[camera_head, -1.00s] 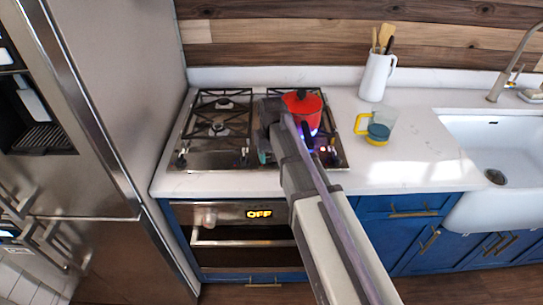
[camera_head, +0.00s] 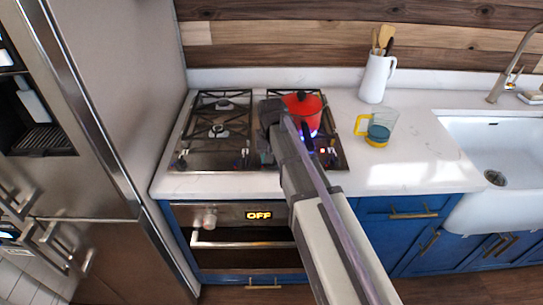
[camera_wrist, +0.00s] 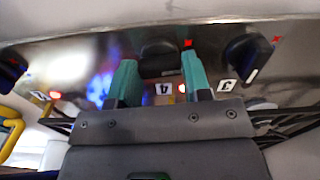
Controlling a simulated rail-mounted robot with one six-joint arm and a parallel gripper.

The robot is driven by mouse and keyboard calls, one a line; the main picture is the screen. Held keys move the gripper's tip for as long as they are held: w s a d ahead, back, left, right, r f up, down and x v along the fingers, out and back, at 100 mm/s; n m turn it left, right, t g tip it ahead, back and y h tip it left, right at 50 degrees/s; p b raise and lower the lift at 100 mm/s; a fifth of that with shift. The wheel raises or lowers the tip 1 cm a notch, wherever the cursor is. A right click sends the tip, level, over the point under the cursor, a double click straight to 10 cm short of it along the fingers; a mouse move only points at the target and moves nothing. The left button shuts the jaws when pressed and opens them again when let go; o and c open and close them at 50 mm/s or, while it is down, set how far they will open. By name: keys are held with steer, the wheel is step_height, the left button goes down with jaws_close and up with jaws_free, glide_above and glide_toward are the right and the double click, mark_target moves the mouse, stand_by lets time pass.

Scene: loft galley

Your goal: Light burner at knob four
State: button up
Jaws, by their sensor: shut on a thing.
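In the wrist view, knob four (camera_wrist: 160,49) is a dark knob on the shiny stove panel, beside a white tag with a "4" (camera_wrist: 167,88). The two teal fingers of my gripper (camera_wrist: 160,64) stand on either side of it and are shut on it. In the head view my gripper (camera_head: 267,148) is at the stove's front edge and hides the knob. A blue flame glow (camera_head: 313,132) shows under the red pot (camera_head: 302,103) on the right side of the stove (camera_head: 213,152); blue light also reflects on the panel in the wrist view.
Another knob (camera_wrist: 244,60) with a "3" tag stands close beside my fingers. A white utensil jug (camera_head: 374,78) and a yellow-handled cup (camera_head: 378,130) stand right of the stove. The oven display (camera_head: 259,215) reads OFF.

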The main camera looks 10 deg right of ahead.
steer(key=m, duration=0.7)
stand_by(0.5)
steer(key=o, duration=0.9)
step_height(320, 180, up, 11)
steer(key=p, duration=1.1)
steer(key=shift+f, duration=0.1)
